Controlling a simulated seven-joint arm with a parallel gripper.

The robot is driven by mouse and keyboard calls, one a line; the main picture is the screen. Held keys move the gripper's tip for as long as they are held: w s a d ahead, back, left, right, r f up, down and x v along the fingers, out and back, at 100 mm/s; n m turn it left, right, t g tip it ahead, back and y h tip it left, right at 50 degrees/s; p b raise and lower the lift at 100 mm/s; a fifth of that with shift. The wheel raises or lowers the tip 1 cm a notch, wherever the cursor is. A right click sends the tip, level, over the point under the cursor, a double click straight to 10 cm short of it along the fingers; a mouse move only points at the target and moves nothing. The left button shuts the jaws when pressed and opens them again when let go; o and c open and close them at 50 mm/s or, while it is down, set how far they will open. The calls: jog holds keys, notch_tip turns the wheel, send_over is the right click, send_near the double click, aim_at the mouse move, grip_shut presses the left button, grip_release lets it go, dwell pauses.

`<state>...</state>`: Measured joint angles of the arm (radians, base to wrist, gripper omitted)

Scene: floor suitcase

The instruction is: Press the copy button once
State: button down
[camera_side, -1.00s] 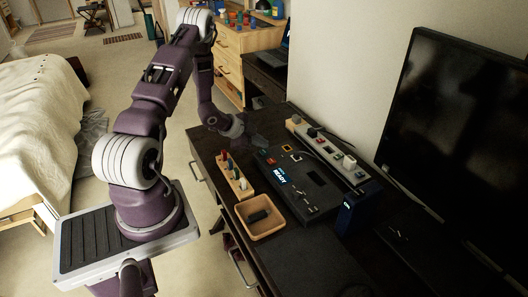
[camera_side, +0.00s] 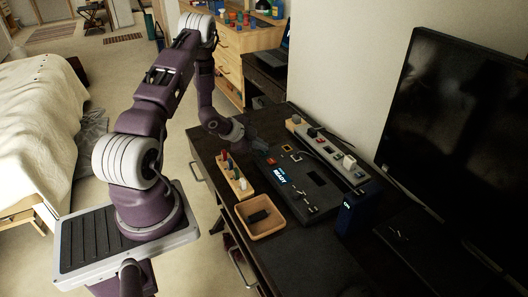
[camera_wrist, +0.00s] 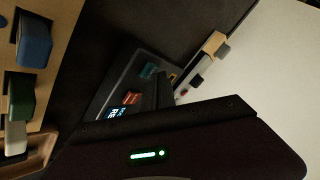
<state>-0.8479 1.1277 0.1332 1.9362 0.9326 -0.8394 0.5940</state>
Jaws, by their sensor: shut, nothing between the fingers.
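The dark control panel (camera_side: 318,180) lies on the black desk, with a lit screen (camera_side: 281,174) that reads READY. An orange button (camera_side: 270,161) and a yellow-edged button (camera_side: 287,148) sit at its far end. In the wrist view a teal button (camera_wrist: 148,71) and the orange button (camera_wrist: 131,98) show beside my fingers. No label is legible, so I cannot tell which button is copy. My gripper (camera_side: 262,147) is shut and empty, low over the panel's far end. In the wrist view its fingers (camera_wrist: 163,88) hide part of the panel; contact cannot be told.
A wooden rack with coloured pegs (camera_side: 235,177) and a wooden tray (camera_side: 262,231) holding a dark object stand left of the panel. A pale strip with switches (camera_side: 325,147) runs along its right. A dark blue box (camera_side: 350,214) and a monitor (camera_side: 455,150) stand further right.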

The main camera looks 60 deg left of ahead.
aim_at(262, 152)
jog(key=shift+f, duration=0.15)
dwell(0.4)
jog(key=shift+r, duration=0.85)
jog(key=shift+r, duration=2.5)
